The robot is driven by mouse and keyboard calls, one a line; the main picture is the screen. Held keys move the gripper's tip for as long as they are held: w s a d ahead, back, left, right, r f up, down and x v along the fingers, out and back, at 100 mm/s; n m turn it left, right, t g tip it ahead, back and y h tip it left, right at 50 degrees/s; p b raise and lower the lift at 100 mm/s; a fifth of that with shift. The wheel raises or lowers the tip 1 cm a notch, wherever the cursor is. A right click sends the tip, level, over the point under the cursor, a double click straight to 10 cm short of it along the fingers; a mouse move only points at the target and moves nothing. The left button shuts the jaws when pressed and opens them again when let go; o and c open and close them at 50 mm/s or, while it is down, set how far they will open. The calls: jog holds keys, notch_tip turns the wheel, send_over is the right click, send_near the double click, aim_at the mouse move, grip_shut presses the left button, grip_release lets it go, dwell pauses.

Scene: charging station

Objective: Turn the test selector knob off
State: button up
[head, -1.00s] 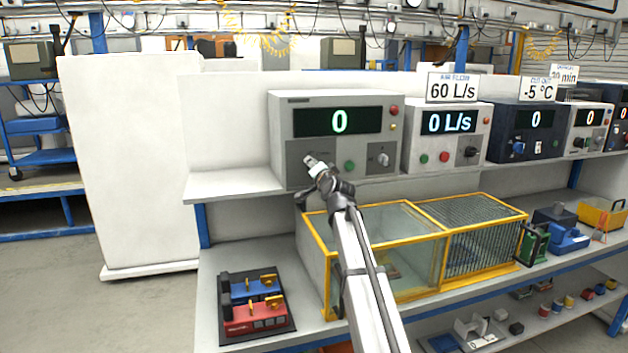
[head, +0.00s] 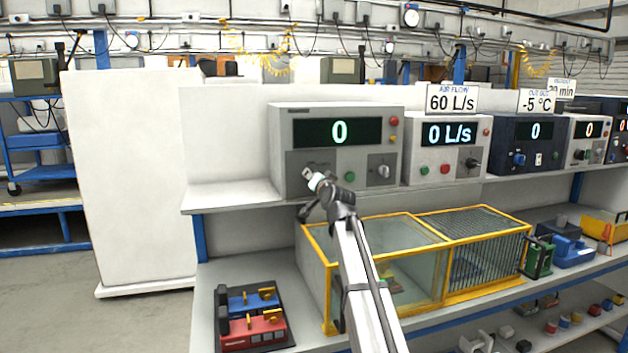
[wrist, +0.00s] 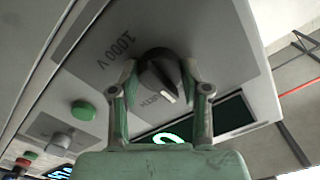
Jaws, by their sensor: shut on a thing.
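The test selector knob (wrist: 158,76) is round and black with a pale pointer mark. It sits on the grey front panel of the tester (head: 390,153), whose green display reads 0. In the wrist view, "1000 V" is printed on one side of the knob, and a partly hidden label ending in "RTH" is close by the pointer. My gripper (wrist: 161,84) has one finger on each side of the knob and is shut on it. In the head view my gripper (head: 313,179) is at the panel's left part and hides the knob.
A green button (head: 349,177) and another knob (head: 383,171) sit to the right on the same panel. An air flow unit (head: 412,166) stands right of the tester. A yellow-framed cage (head: 415,297) is below the shelf, close to my arm.

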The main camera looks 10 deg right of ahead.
jog(key=o, duration=1.1)
jog(key=shift+o, duration=0.2)
jog(key=s+d, duration=0.1)
jog(key=s, duration=1.1)
jog(key=shift+d, duration=0.25)
